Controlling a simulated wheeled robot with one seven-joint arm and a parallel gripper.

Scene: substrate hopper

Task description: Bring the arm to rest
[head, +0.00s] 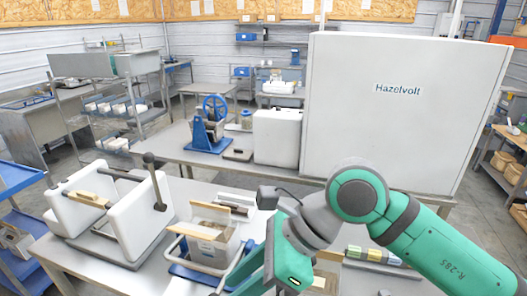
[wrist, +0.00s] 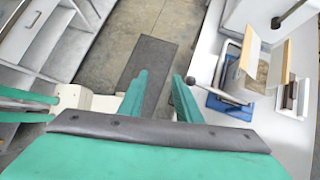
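My gripper (wrist: 160,78) shows in the wrist view as two green fingers set apart, with only floor and a dark mat seen between them. It is open and holds nothing that I can see. In the head view my green and grey arm reaches in from the lower right and bends down at the front of the table. The hand (head: 250,272) is partly seen there, near the bottom edge, and its fingertips are not clear.
A white twin-walled unit (head: 130,217) is further left. A large Hazelvolt cabinet (head: 397,130) stands behind. Floor (wrist: 125,50) lies beyond the fingers.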

